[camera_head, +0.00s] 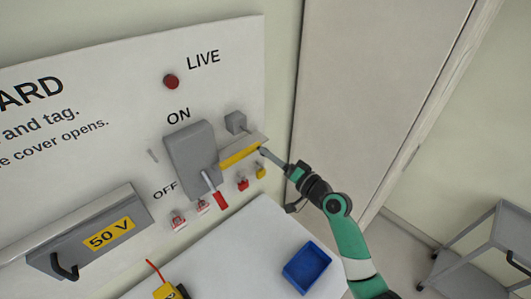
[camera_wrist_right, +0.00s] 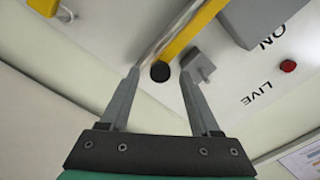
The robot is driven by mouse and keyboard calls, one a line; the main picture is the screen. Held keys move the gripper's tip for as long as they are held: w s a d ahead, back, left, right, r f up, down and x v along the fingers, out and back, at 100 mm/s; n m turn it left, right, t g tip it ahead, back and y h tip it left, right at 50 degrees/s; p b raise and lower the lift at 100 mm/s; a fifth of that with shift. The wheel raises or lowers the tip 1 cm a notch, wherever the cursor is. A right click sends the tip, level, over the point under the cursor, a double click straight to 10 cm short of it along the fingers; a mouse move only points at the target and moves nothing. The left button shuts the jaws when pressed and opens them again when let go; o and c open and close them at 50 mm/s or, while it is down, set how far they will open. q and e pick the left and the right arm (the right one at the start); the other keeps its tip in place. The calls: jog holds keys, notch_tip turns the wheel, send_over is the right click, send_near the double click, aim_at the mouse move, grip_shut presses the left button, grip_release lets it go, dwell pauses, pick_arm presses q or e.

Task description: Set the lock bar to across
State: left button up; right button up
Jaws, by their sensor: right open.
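The yellow lock bar (camera_head: 240,156) is on the white board, beside the lower right of the grey switch box (camera_head: 190,157). It slants up to the right, roughly along the line of the lettering. In the right wrist view the bar (camera_wrist_right: 189,31) runs down to a round black knob (camera_wrist_right: 160,71) at its near end. My right gripper (camera_head: 262,151) is at the bar's right end. In the wrist view its open fingers (camera_wrist_right: 160,73) stand on either side of the knob, with gaps showing. My left gripper is not in view.
A grey block (camera_head: 235,122) sits just above the bar. A blue tray (camera_head: 307,267) is on the white table. A trolley (camera_head: 480,240) stands at right.

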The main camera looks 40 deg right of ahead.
jog(key=shift+w, duration=1.4)
jog(key=shift+c, duration=0.2)
grip_shut()
jog(key=shift+a+r, duration=0.1)
